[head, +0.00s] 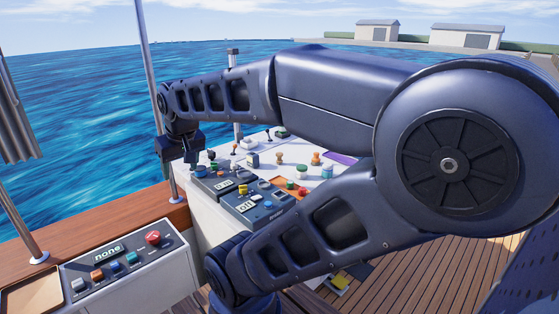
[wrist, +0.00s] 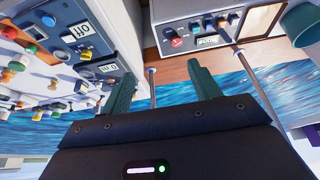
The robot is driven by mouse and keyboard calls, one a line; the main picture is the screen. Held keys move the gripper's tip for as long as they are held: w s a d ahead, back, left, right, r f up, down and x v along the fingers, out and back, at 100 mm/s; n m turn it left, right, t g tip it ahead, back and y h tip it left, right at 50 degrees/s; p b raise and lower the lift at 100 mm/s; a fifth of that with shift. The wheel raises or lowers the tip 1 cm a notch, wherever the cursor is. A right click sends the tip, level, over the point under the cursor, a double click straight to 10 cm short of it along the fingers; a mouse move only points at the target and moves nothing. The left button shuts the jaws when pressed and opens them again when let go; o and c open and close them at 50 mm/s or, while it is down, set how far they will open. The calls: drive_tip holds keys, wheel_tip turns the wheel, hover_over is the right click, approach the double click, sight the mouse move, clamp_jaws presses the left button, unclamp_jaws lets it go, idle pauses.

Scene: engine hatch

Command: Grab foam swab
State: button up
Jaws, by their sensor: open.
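I cannot pick out the foam swab for certain among the small items on the white worktop (head: 218,235). Several small knob-like and jar-like items stand there, partly hidden by my arm in the head view.
Blue control boxes (head: 255,205) with displays sit on the worktop. A grey panel reading "none" (head: 108,252) with coloured knobs stands at the lower left. Metal poles (head: 150,60) rise near the wooden rail (head: 160,203). Water lies beyond. Wooden decking (head: 420,250) is at the right.

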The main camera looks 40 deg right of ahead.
drive_tip(key=w+d+r+m, duration=0.1)
drive_tip(key=w+d+m, duration=0.1)
drive_tip(key=w+d, duration=0.4)
drive_tip(key=w+d+r+m, duration=0.15)
drive_tip(key=w+d, duration=0.25)
drive_tip(key=w, duration=0.5)
drive_tip(key=w+d+f+m+h, duration=0.1)
drive_tip(key=w+d+f+m, duration=0.1)
drive_tip(key=w+d, duration=0.4)
drive_tip(key=w+d+f+m+h, duration=0.15)
drive_tip(key=w+d, duration=0.25)
drive_tip(key=d, duration=0.5)
drive_tip(key=m+g+h, duration=0.2)
drive_tip(key=m+g, duration=0.1)
drive_tip(key=m, duration=0.4)
approach(279, 154)
wheel_tip(279, 154, down, 2)
drive_tip(key=w, duration=0.1)
drive_tip(key=x, duration=0.5)
drive_tip(key=shift+d+f, duration=0.15)
drive_tip(key=shift+d, duration=0.05)
drive_tip(key=shift+s+x, duration=0.15)
drive_tip(key=shift+x, duration=1.15)
drive_tip(key=shift+s+x, duration=0.1)
drive_tip(key=shift+x, duration=1.25)
drive_tip(key=shift+d, duration=0.15)
drive_tip(key=c, duration=1.1)
